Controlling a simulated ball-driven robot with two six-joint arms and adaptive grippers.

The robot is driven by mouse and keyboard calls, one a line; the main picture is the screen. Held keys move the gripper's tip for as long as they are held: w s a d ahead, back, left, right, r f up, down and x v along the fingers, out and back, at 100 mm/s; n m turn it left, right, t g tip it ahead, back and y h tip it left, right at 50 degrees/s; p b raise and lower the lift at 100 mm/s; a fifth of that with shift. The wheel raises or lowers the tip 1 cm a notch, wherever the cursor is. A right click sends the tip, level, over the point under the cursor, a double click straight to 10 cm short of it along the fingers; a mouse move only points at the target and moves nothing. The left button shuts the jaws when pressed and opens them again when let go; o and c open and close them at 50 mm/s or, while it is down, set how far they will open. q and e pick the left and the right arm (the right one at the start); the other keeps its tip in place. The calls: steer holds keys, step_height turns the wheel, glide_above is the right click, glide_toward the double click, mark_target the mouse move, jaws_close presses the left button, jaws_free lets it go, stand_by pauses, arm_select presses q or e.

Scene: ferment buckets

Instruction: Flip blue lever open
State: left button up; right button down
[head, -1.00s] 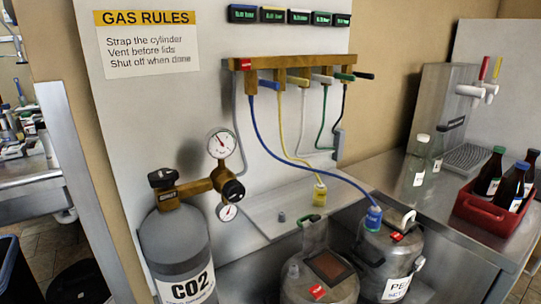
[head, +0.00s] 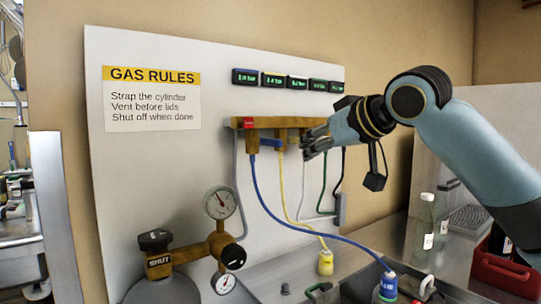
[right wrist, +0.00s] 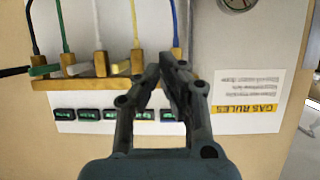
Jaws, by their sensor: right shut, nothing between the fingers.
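The blue lever (head: 270,142) sticks out to the right from the brass manifold (head: 248,122) on the white wall panel, above the blue hose. My right gripper (head: 307,150) is shut and empty, in front of the manifold and to the right of the blue lever. It hides most of the other levers in the head view. My left gripper is not in view.
Small displays (head: 273,80) sit above. The gas gauges (head: 220,203) and cylinder stand at lower left. Bottles and a red crate (head: 505,274) stand at right.

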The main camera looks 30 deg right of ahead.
step_height(320, 180, up, 10)
steer(key=t+y, duration=0.1)
steer(key=shift+w+r+n+t, duration=0.2)
steer(key=shift+n+t, duration=0.1)
steer(key=p, duration=0.2)
glide_above(269, 142)
steer(key=s+d, duration=0.2)
steer(key=s, duration=0.1)
steer(key=shift+s+a+f, duration=0.1)
steer(key=shift+a+f, duration=0.05)
steer(key=shift+f, duration=0.4)
steer(key=shift+s+a+f, duration=0.1)
steer(key=shift+f, duration=0.45)
steer(key=f, duration=0.3)
steer(key=shift+w+f, duration=0.2)
steer(key=shift+w, duration=0.15)
steer(key=shift+f, duration=0.5)
